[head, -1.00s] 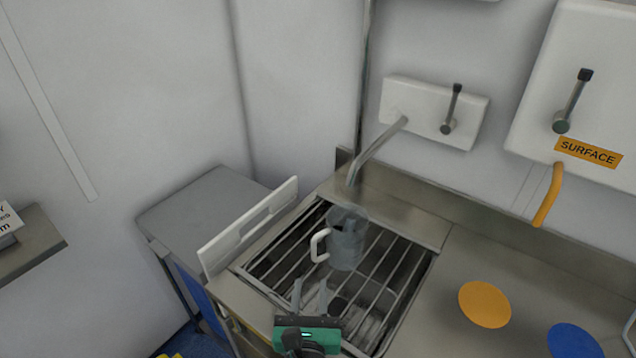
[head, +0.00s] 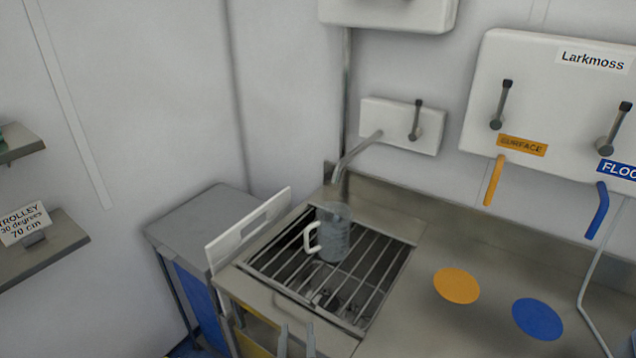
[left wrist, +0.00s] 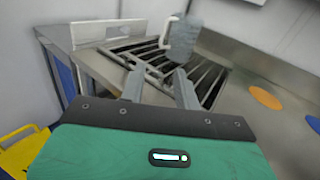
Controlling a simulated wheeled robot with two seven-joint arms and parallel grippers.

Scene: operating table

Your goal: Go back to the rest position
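My left gripper (head: 297,341) is at the bottom edge of the head view, in front of the sink counter. Its two grey fingers are apart with nothing between them; the left wrist view (left wrist: 160,88) shows the same. A grey translucent jug (head: 333,233) with a white handle stands upright on the sink grate (head: 372,270), under the tap. The jug also shows in the left wrist view (left wrist: 184,38), beyond the fingertips and apart from them. My right gripper is not in view.
A metal tap (head: 356,155) reaches over the grate. A white panel (head: 248,229) stands along the sink's left edge. An orange disc (head: 456,286) and a blue disc (head: 537,319) lie on the counter at right. A yellow object (left wrist: 22,150) is low at left.

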